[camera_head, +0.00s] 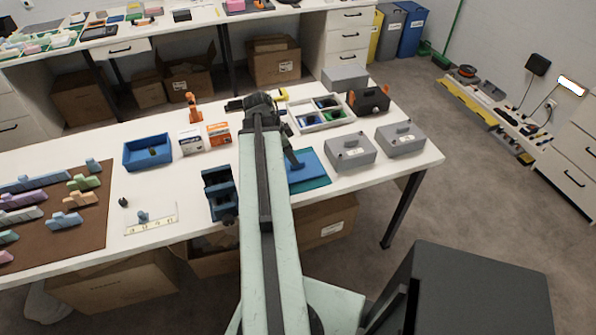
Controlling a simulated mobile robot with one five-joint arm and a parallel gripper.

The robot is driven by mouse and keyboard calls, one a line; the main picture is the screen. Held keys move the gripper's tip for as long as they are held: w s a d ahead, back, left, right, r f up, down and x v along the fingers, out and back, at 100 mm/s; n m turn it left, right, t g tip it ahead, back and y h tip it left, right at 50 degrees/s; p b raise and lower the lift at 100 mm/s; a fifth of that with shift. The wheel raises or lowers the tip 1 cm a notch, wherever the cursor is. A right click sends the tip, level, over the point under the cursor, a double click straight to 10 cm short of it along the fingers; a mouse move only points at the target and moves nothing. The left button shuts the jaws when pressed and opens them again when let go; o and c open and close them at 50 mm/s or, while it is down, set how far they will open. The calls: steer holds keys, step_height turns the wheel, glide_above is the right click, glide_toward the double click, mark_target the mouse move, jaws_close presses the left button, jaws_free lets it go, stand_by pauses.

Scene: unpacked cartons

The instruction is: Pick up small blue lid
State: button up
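A flat blue panel (309,169), which may be the small blue lid, lies on a teal mat (318,184) near the table's front edge. My arm partly hides its left side. A slim dark part stands over its left end, and I cannot tell whether it is a handle or part of my gripper. My gripper's fingers cannot be made out there.
Grey boxes (350,153) and (401,138) stand right of the panel. A white divided tray (304,126) and an orange-black device (371,99) stand behind. A blue bin (132,156), small cartons (218,130) and a dark blue holder (211,183) are left of my arm.

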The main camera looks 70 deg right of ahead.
steer(key=b+x, duration=0.5)
steer(key=shift+w+d+f, duration=0.2)
steer(key=shift+r, duration=0.2)
jaws_close()
steer(key=shift+p, duration=0.3)
step_height(320, 180, up, 10)
steer(key=p, duration=1)
